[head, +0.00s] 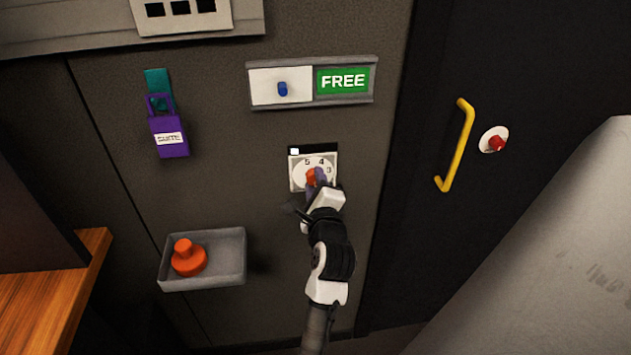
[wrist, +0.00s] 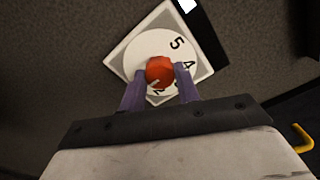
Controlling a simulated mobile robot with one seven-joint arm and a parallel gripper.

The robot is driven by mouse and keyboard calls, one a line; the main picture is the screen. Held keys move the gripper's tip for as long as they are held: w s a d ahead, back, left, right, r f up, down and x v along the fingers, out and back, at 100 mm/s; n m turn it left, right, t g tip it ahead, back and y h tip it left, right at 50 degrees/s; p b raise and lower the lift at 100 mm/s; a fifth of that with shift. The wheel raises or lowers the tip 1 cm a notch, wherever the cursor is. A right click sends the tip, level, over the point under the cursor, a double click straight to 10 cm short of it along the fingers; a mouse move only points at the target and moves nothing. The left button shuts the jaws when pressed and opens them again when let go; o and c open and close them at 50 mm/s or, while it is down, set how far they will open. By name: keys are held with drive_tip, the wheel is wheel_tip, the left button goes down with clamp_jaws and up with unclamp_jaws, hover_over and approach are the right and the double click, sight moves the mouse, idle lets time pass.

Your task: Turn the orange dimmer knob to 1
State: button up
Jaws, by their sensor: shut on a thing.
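The orange dimmer knob (head: 312,178) sits on a round white dial (head: 300,174) on a square plate in the dark wall panel. Numbers 5, 4 and 3 show on the dial in the head view. My gripper (head: 317,182) is at the knob, its purple fingers on either side of it. In the wrist view the knob (wrist: 160,71) lies between the two fingertips of my gripper (wrist: 161,78), which is shut on it. The lower dial numbers are partly covered by the fingers. I cannot tell which number the knob points to.
A sliding FREE sign (head: 342,81) with a blue peg is above. A purple padlock (head: 168,137) hangs at upper left. A grey tray (head: 230,258) holding an orange-red knob-shaped piece (head: 188,260) juts out at lower left. A yellow handle (head: 457,150) and red button (head: 496,143) are at right.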

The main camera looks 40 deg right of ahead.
idle(0.4)
drive_tip(key=o, duration=1)
drive_tip(key=shift+s, duration=0.1)
